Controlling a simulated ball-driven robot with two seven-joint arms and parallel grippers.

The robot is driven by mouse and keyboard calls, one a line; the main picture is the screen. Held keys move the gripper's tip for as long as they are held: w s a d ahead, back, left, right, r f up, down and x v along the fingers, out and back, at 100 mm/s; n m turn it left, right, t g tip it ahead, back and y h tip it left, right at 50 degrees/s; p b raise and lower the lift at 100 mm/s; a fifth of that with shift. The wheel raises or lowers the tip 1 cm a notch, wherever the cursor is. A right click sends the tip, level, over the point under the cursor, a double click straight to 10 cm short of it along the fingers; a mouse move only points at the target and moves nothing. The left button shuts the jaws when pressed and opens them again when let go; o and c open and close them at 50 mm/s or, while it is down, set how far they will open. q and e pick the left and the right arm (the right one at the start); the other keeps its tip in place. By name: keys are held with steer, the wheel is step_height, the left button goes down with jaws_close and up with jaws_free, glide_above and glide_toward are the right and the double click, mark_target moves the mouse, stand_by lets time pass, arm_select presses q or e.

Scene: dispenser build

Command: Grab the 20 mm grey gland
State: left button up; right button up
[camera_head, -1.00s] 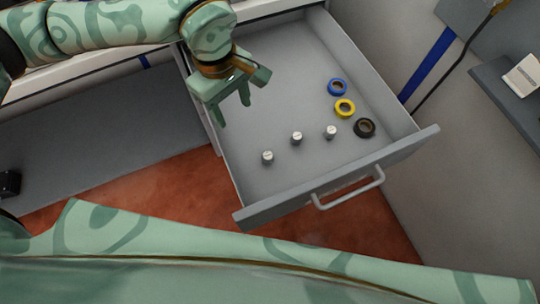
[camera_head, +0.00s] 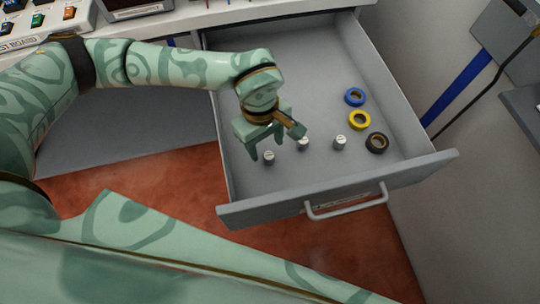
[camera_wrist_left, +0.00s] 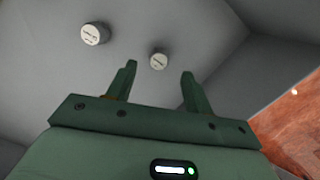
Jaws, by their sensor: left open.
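Three small grey cylindrical glands stand in the open drawer: a left one (camera_head: 268,158), a middle one (camera_head: 303,144) and a right one (camera_head: 340,142). Their size marks are too small to read, so I cannot tell which is 20 mm. My left gripper (camera_head: 267,149) is open and empty, above the drawer floor close to the left and middle glands. In the left wrist view, one gland (camera_wrist_left: 159,59) shows between and beyond the open fingertips (camera_wrist_left: 159,70). Another gland (camera_wrist_left: 95,34) is farther left. My right gripper is out of view.
Blue (camera_head: 355,97), yellow (camera_head: 359,120) and black (camera_head: 377,142) tape rolls lie along the drawer's right side. The drawer front (camera_head: 420,168) with its handle (camera_head: 346,208) and the side walls bound the space. The drawer's rear floor is clear.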

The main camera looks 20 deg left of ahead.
mark_target(269, 155)
arm_select(q)
steer(key=f, duration=0.1)
steer(key=f+b, duration=0.1)
steer(key=f, duration=0.1)
steer(key=d+f+b, duration=0.1)
steer(key=f, duration=0.1)
steer(key=shift+s, duration=0.15)
steer(key=shift+r, duration=0.1)
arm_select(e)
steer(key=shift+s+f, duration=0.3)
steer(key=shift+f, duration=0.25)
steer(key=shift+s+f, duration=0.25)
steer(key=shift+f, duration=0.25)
arm_select(q)
steer(key=shift+a, duration=0.1)
steer(key=c, duration=1.1)
steer(key=shift+o, duration=0.2)
steer(key=shift+r, duration=0.1)
